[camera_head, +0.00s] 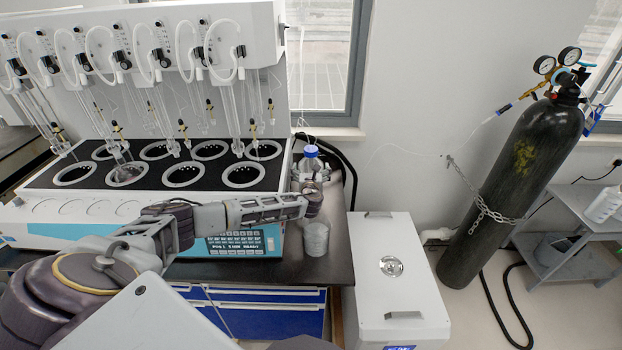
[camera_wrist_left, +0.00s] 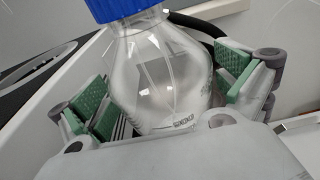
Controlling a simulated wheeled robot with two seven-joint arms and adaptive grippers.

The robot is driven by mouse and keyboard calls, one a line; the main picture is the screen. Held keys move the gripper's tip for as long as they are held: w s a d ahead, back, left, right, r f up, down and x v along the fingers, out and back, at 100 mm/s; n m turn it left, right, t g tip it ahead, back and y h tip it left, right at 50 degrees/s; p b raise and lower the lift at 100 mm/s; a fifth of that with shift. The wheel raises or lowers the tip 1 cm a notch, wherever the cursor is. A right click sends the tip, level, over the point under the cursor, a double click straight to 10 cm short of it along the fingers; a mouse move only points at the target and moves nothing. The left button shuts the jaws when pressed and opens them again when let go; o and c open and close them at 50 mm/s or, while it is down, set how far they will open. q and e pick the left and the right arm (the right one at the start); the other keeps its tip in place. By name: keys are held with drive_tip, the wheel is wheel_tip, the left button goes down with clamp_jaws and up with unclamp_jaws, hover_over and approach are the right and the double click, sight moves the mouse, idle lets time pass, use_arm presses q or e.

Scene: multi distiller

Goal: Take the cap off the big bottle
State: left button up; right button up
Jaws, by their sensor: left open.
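The big bottle is clear glass with a blue cap. In the head view the bottle (camera_head: 311,164) stands at the right end of the dark bench, with its blue cap (camera_head: 311,151) on top. In the left wrist view the bottle (camera_wrist_left: 160,75) fills the middle and the blue cap (camera_wrist_left: 118,8) is cut off by the top edge. My left gripper (camera_head: 310,175) is open around the bottle body, below the cap. Its green pads (camera_wrist_left: 238,75) show on both sides with gaps to the glass. My right gripper is not in view.
The multi distiller (camera_head: 150,190) with several wells and glass tubes stands left of the bottle. A small clear beaker (camera_head: 316,240) stands in front of it on the bench (camera_head: 338,262). A white cabinet (camera_head: 392,285) and a chained black gas cylinder (camera_head: 515,190) are to the right.

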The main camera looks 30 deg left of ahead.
sight(311, 148)
use_arm(q)
drive_tip(key=shift+w+a+f, duration=0.1)
drive_tip(key=shift+w+a, duration=0.15)
drive_tip(key=shift+w, duration=0.15)
drive_tip(key=c, duration=1.3)
drive_tip(key=shift+r, duration=0.2)
drive_tip(key=shift+r, duration=5.05)
